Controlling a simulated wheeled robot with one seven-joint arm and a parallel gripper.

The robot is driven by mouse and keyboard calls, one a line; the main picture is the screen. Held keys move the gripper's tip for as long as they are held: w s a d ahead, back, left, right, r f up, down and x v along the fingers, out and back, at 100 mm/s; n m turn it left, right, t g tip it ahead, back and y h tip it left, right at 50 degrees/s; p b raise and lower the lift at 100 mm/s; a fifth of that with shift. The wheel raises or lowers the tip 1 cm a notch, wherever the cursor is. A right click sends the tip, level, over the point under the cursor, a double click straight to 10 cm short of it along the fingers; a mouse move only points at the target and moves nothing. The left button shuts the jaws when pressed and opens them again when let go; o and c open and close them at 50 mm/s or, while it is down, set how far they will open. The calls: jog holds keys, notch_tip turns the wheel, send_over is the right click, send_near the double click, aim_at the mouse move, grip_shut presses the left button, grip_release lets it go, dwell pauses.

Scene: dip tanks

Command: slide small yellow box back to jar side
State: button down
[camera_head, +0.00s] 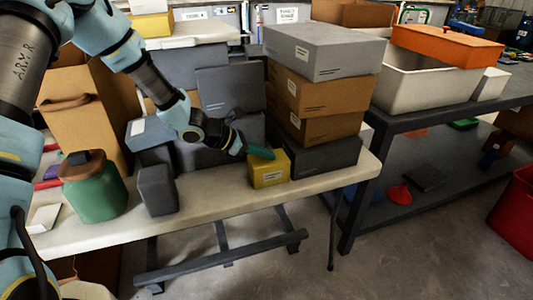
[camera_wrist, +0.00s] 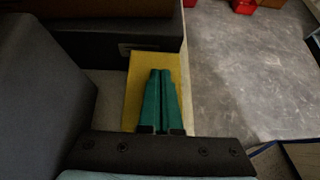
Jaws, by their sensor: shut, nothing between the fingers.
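The small yellow box (camera_head: 269,171) stands on the white table near its front edge, in front of the stacked boxes. It has a white label on its front. The green jar (camera_head: 95,193) with a brown lid stands at the left end of the table. My gripper (camera_head: 261,153) has its green fingers together at the top of the yellow box. In the wrist view the shut fingers (camera_wrist: 161,75) lie over the yellow box (camera_wrist: 135,88) and hide part of its top. I cannot tell whether they touch it.
A small dark grey box (camera_head: 158,190) stands between jar and yellow box. A stack of grey and brown boxes (camera_head: 318,95) rises behind the yellow box at right. Bare white tabletop (camera_head: 215,193) lies left of the yellow box. The table edge is close in front.

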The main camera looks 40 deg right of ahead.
jog(key=w+a, duration=0.2)
jog(key=a, duration=0.2)
jog(key=w+a, duration=0.2)
jog(key=a, duration=0.3)
jog(key=w+a+f, duration=0.1)
jog(key=w+a, duration=0.1)
jog(key=a, duration=0.3)
jog(key=shift+a, duration=0.2)
jog(key=d+r+v, duration=0.1)
jog(key=v, duration=1)
jog(key=s+a+r+m+t+y, duration=0.2)
jog(key=a+m+y, duration=0.3)
jog(key=a, duration=0.8)
jog(key=s+a+r+m+t+y, duration=0.3)
jog(key=a+m, duration=0.6)
jog(key=a, duration=0.4)
jog(key=shift+a+r+m+t+y, duration=0.3)
jog(key=shift+r+t+y, duration=0.2)
jog(key=shift+y, duration=0.6)
jog(key=shift+s, duration=0.15)
